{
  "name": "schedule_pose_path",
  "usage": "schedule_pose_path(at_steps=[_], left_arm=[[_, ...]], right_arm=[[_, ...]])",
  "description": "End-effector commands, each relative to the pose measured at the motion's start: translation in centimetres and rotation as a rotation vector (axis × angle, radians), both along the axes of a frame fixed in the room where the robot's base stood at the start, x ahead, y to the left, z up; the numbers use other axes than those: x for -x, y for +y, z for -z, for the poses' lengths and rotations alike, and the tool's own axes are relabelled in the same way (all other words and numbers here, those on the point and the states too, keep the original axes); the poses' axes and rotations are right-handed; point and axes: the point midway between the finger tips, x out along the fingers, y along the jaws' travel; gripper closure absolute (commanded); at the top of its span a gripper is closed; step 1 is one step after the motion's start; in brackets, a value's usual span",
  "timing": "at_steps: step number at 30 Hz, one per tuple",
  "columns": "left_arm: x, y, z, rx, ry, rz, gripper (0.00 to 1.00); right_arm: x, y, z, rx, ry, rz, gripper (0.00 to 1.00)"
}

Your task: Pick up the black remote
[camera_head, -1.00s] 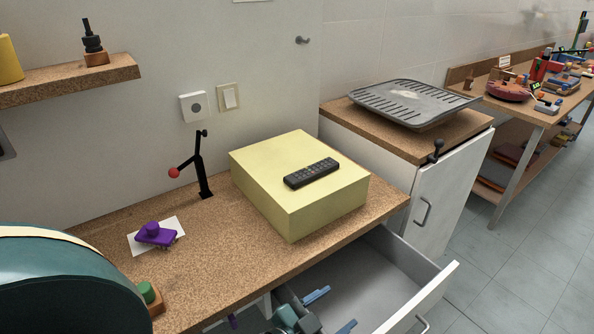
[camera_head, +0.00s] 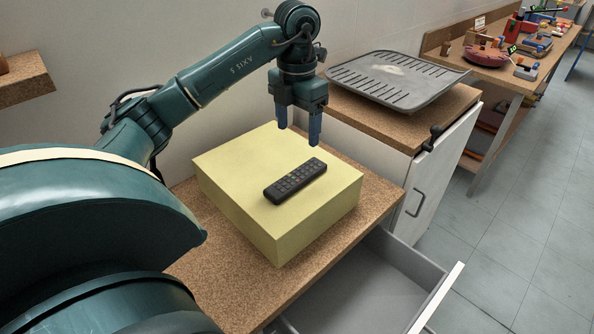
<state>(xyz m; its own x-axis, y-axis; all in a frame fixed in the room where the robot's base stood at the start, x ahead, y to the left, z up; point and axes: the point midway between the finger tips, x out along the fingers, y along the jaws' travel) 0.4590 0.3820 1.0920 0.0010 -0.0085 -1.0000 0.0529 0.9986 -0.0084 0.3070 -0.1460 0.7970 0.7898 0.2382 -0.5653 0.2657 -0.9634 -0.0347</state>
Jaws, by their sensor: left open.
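The black remote (camera_head: 296,181) lies flat on top of the yellow box (camera_head: 228,167), set diagonally with its buttons facing up. My left gripper (camera_head: 299,137) points down above the far part of the box, behind the remote in the picture. Its two blue fingers are apart with nothing between them. The fingers do not touch the remote. My right gripper does not show.
The box stands on a cork-topped counter (camera_head: 215,283). An open, empty-looking drawer (camera_head: 350,292) sticks out below. A grey ridged tray (camera_head: 395,80) lies on a cabinet to the right. A workbench with several items (camera_head: 525,60) stands farther right.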

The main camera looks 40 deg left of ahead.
Motion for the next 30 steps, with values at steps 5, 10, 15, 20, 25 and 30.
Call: schedule_pose_path(at_steps=[5,10,15,20,25,30], left_arm=[[0.2,0.2,3.0,-0.009,0.009,-0.007,0.31],[0.1,0.3,5.7,-0.01,0.007,-0.006,0.31],[0.1,0.3,7.3,-0.01,0.004,-0.006,0.31],[0.0,0.3,8.6,-0.007,0.007,-0.005,0.31],[-0.2,0.4,11.3,-0.007,0.007,-0.005,0.31],[-0.2,0.4,12.7,-0.008,0.002,-0.004,0.31]], right_arm=[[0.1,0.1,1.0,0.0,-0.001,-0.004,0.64],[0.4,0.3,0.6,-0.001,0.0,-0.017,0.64],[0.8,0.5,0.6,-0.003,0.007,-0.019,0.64],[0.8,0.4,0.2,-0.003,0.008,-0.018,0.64],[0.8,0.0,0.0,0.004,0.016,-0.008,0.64],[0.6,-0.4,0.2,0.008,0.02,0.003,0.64]])
